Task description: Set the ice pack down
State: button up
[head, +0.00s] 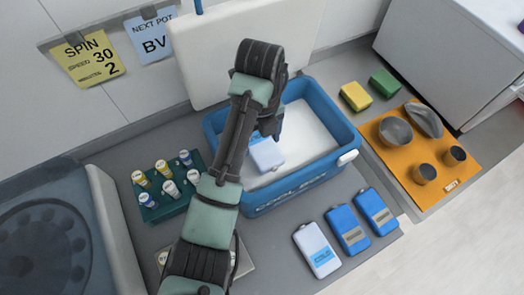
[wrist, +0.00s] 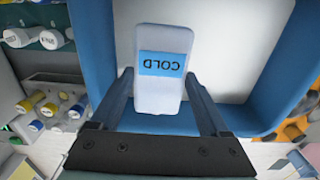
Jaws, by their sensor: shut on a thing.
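My gripper (wrist: 158,80) is shut on a white ice pack (wrist: 158,103) with a blue label reading COLD. The pack also shows in the head view (head: 267,156), inside the outline of the open blue cooler (head: 290,195). In the wrist view the cooler's pale interior (wrist: 225,50) lies behind the pack, and its blue near wall passes beneath the fingers. I cannot tell whether the pack touches the cooler floor. In the head view my arm hides part of the cooler's left side and most of the gripper.
A white ice pack (head: 318,250) and two blue packs (head: 347,230) (head: 376,211) lie on the counter before the cooler. A green vial rack (head: 165,188) stands left. The cooler's white lid (head: 200,60) is raised behind. An orange mat (head: 400,135) with metal bowls lies right.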

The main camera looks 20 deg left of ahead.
aim_at(261, 151)
jog(key=shift+f, duration=2.3)
jog(key=shift+f, duration=0.1)
jog(key=o, duration=1.4)
notch_tip(261, 151, up, 12)
jog(key=p, duration=0.6)
jog(key=shift+p, duration=0.35)
